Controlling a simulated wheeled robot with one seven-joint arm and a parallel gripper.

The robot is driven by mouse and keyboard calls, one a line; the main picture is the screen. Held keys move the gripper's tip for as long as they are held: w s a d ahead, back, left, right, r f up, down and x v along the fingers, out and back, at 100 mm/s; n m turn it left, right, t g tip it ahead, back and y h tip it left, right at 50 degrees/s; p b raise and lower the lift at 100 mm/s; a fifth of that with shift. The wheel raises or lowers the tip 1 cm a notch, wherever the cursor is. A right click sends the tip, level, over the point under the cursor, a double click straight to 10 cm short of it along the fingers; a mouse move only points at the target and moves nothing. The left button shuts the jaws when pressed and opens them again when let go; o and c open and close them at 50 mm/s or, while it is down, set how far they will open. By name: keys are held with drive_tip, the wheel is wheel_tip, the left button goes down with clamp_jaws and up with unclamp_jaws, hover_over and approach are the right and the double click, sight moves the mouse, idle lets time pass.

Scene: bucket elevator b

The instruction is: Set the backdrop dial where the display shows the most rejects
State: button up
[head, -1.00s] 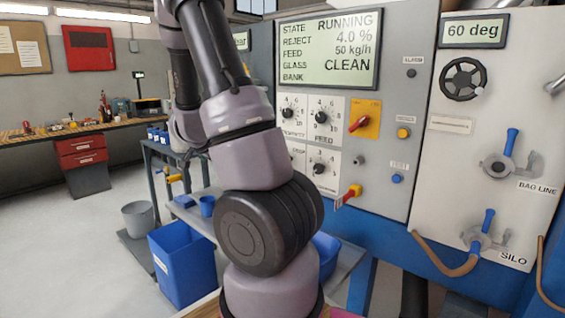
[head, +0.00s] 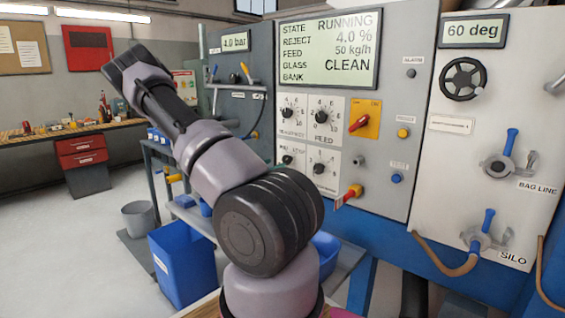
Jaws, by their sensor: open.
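The display (head: 328,52) on the grey control panel reads state RUNNING, reject 4.0 %, feed 50 kg/h, glass CLEAN; the bank line is blank. Below it are a top left dial (head: 292,113), a feed dial (head: 321,116), a lower left dial (head: 287,160) and a lower right dial (head: 319,168). The small labels are hard to read, so I cannot tell for sure which is the backdrop dial. The lower left dial is partly covered at its lower left by my arm. My gripper is not visible; my arm rises from the bottom and bends up to the left.
Right of the dials are a red switch (head: 359,124) on a yellow plate, a yellow button (head: 403,133) and a blue button (head: 397,179). A red-and-yellow handle (head: 353,191) sticks out below. A handwheel (head: 463,79) and blue-handled valves are farther right. A blue bin (head: 183,263) stands lower left.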

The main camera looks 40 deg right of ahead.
sight(285, 159)
drive_tip(key=d, duration=0.6)
drive_tip(key=shift+w, duration=0.3)
clamp_jaws()
